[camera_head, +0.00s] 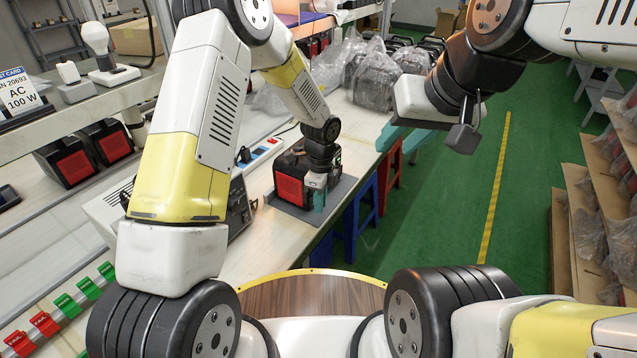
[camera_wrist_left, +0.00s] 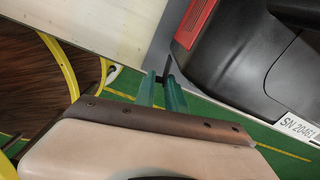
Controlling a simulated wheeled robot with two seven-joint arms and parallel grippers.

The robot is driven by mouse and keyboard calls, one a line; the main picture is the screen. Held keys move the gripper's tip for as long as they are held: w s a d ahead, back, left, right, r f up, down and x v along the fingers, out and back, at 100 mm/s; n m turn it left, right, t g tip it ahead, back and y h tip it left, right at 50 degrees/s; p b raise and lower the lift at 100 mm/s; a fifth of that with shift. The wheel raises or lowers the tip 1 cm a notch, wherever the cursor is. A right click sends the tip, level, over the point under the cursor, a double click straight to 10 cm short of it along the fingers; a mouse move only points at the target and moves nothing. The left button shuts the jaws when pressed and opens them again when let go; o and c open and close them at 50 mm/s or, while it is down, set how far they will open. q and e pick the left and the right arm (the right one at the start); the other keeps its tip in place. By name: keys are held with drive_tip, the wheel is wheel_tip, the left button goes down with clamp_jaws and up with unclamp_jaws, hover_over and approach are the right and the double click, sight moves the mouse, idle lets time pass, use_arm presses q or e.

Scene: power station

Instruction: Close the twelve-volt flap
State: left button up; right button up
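The power station (camera_head: 291,178), black with a red panel, stands on a grey mat at the bench's right edge. Its red panel and black casing (camera_wrist_left: 235,60) also fill the upper right of the left wrist view. My left gripper (camera_head: 319,200) is low at its right side. In the wrist view, its teal fingers (camera_wrist_left: 161,90) are slightly apart, with a thin dark piece (camera_wrist_left: 167,68) at their tips. I cannot tell whether this piece is the twelve-volt flap. My right gripper (camera_head: 402,138) hangs empty over the floor, teal fingers apart.
A white bench (camera_head: 262,240) runs along the left, with a grey instrument (camera_head: 238,207) left of the station. Several bagged units (camera_head: 378,80) stand behind. Blue stools (camera_head: 362,207) are beside the bench. The green floor (camera_head: 450,215) is clear; shelves (camera_head: 585,215) stand right.

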use_arm(q)
drive_tip(key=o, duration=0.3)
drive_tip(key=shift+r, duration=0.15)
wheel_tip(320, 180, up, 8)
drive_tip(key=shift+f, duration=0.25)
